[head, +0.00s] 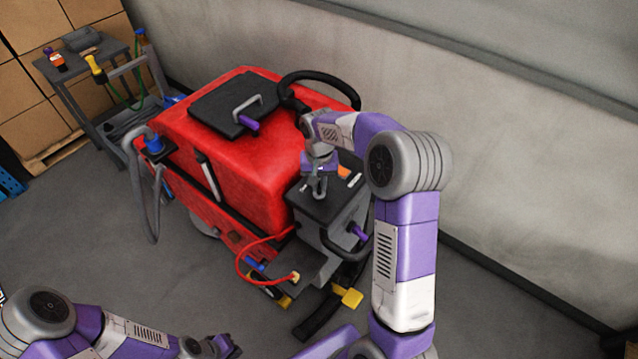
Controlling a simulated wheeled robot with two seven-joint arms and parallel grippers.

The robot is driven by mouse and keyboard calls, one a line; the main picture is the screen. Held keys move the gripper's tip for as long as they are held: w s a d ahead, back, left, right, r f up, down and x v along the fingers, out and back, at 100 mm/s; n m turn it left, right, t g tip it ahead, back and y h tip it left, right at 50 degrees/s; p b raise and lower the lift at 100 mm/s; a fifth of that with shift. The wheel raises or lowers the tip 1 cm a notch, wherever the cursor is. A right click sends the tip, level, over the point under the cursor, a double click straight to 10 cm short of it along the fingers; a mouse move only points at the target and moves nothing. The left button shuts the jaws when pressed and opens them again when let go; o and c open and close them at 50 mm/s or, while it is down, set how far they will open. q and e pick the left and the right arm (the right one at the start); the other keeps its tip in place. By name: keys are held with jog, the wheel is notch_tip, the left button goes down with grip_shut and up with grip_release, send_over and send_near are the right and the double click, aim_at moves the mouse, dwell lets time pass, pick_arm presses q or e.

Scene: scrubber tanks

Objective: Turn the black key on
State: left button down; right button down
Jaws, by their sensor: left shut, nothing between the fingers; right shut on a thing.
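The red scrubber machine (238,145) stands in the middle of the head view, with a dark control panel (333,207) at its near right end. My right gripper (319,192) reaches down to the panel top and is shut on the black key there. The key is hidden by the fingers, so its turn angle cannot be told. My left gripper (228,346) is shut and empty, low over the floor at the bottom edge, apart from the machine.
A black steering wheel (318,77) rises behind the panel. A red cable (239,267) loops to the low step, near a yellow pedal (351,297). A grey wall (500,150) runs along the right. A cart (95,75) and boxes stand back left. Floor at left is clear.

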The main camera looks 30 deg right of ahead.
aim_at(319, 184)
jog(key=shift+m, duration=0.8)
jog(key=shift+r, duration=0.1)
jog(key=c, duration=1.1)
grip_release()
jog(key=shift+c, duration=0.2)
notch_tip(319, 184, up, 8)
jog(key=shift+f, duration=0.25)
